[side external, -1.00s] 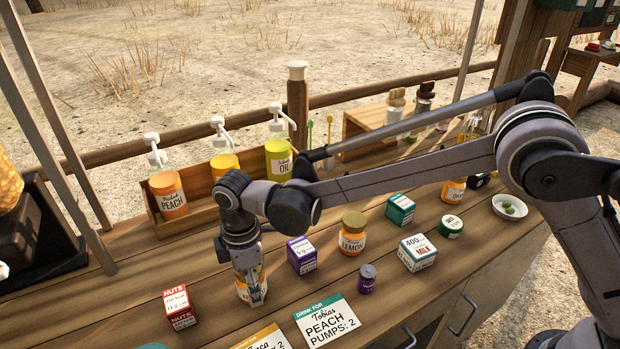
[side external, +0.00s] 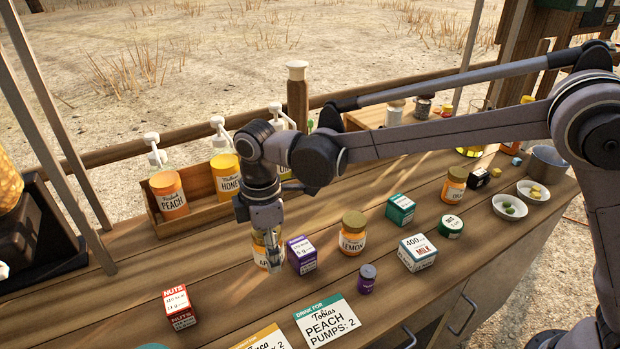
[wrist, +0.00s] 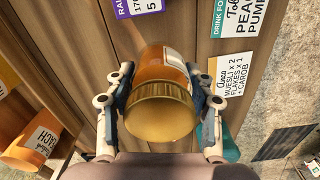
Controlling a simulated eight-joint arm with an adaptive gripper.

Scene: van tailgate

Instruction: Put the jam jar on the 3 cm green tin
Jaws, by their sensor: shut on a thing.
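The jar in my gripper (side external: 269,252) is orange with a pale label and a gold lid. In the wrist view the jar (wrist: 165,70) sits between both fingers, lid toward the camera. In the side view the fingers hide much of the jar (side external: 260,257); it is left of the purple box, and its clearance above the counter is hard to judge. The green tin (side external: 451,226) is a low round tin with a white label on top, standing on the counter well to the right of my gripper. Nothing shows on top of it.
White bowls (side external: 509,207) are right of the tin. A red nuts box (side external: 179,306) stands at left.

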